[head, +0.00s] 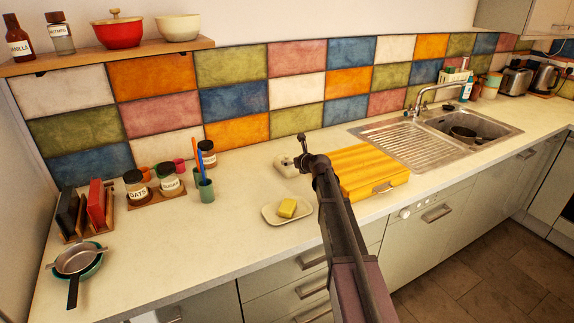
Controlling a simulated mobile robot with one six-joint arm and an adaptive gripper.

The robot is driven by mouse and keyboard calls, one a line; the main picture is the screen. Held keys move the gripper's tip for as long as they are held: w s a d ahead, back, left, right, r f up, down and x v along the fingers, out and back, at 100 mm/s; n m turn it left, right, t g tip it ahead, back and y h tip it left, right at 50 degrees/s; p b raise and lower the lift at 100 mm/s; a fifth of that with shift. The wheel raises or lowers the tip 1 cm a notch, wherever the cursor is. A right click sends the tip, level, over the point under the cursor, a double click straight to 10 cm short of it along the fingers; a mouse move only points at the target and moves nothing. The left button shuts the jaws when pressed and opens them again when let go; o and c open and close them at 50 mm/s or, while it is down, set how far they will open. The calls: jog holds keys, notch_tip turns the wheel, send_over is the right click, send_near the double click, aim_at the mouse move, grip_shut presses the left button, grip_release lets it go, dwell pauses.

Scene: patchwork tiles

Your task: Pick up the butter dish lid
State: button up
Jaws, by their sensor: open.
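The butter dish (270,216) is a pale, shallow plate on the worktop, with a yellow block of butter (287,208) uncovered on it. A cream-white object that looks like the butter dish lid (284,169) sits on the worktop behind the dish, left of the yellow-orange box. My gripper (298,158) is dark and open, at the lid's upper right in the picture. It partly hides the lid. I cannot tell whether the fingers touch it or are around its top.
The yellow-orange ridged box (364,168) stands close right of my gripper. A green cup (206,190) with utensils, jars (136,187) and pans (78,260) stand to the left. The sink (470,128) is at right. The front worktop is clear.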

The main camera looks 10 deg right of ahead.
aim_at(287, 159)
jog(key=shift+b+x, duration=1.05)
jog(key=shift+x, duration=1.55)
jog(key=shift+d, duration=0.1)
jog(key=c, duration=1)
jog(key=shift+o, duration=0.2)
jog(key=shift+r, duration=0.15)
notch_tip(287, 159, up, 10)
jog(key=p, duration=1)
